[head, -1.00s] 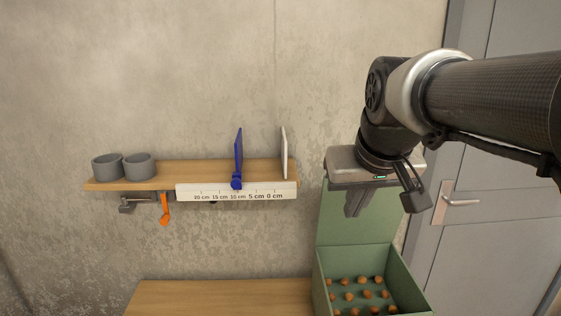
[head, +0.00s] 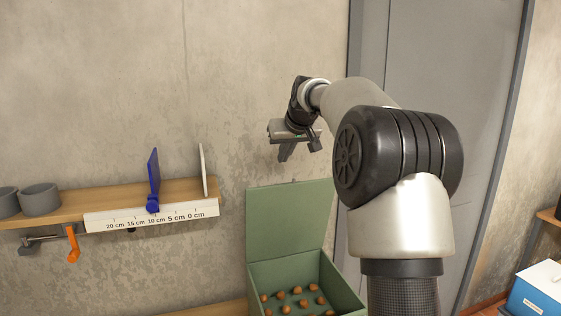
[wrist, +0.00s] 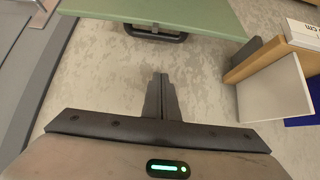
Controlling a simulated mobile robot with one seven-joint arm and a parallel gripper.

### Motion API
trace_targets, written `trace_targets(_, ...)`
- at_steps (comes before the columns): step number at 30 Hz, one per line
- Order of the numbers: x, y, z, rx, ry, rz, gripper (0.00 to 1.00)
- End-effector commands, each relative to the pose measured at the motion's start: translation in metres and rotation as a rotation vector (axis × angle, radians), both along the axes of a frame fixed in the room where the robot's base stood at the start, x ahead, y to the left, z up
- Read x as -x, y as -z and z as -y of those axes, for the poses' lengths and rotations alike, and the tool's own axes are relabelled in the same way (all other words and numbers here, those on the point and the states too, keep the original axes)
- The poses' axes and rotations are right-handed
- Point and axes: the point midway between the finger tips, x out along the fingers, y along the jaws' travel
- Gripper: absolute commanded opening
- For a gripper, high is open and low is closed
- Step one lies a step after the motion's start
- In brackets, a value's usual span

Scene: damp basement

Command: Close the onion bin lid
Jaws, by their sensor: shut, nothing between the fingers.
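The green onion bin (head: 262,275) stands with its lid (head: 285,220) upright at the back, near the wall. Several onions (head: 297,290) lie inside in rows. My gripper (head: 286,154) is shut and empty, above the lid's top edge and apart from it in the head view. In the wrist view my closed fingers (wrist: 161,85) point towards the bare wall, and the green lid (wrist: 165,12) crosses the top of the picture. A dark handle (wrist: 155,34) shows at the lid's edge, clear of the fingertips.
A wooden shelf (head: 110,200) at the left holds grey cups (head: 40,199), a blue upright piece (head: 153,173) and a white panel (head: 203,170); its end also shows close in the wrist view (wrist: 256,60). A grey door (head: 440,70) is at the right.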

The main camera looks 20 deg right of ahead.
Motion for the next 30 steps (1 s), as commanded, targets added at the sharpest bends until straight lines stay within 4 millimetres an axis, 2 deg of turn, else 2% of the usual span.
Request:
trace_targets(3,-0.017,0.019,-0.001,-0.003,-0.001,-0.005,0.00)
trace_targets(12,-0.054,0.058,0.000,-0.002,-0.001,-0.003,0.00)
trace_targets(21,-0.024,0.070,0.000,0.000,0.001,-0.001,0.00)
trace_targets(30,-0.016,0.073,0.000,0.000,0.000,-0.001,0.00)
